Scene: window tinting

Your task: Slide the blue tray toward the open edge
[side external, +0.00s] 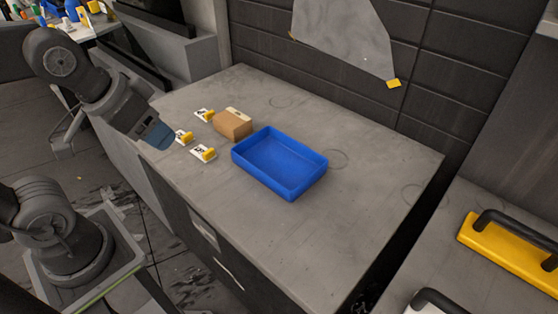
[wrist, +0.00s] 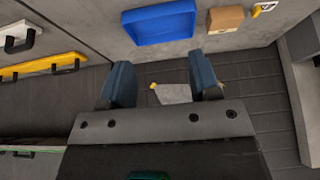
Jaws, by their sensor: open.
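The blue tray (side external: 280,165) is a shallow, empty rectangular tray lying flat on the grey counter (side external: 345,240). It stands near the middle of the counter, apart from its edges. It also shows at the top of the wrist view (wrist: 160,24). My gripper (side external: 158,135) is at the left of the side view, near the counter's left front edge and apart from the tray. In the wrist view my gripper (wrist: 162,80) has its two blue fingers wide apart, with nothing between them.
A brown box (side external: 232,124) sits just left of the tray, with several small white-and-yellow markers (side external: 203,153) nearby. A dark wall (side external: 260,40) with a grey sheet (side external: 345,35) stands behind. A gap separates the counter from another surface with a yellow handled tool (side external: 510,250). The counter right of the tray is clear.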

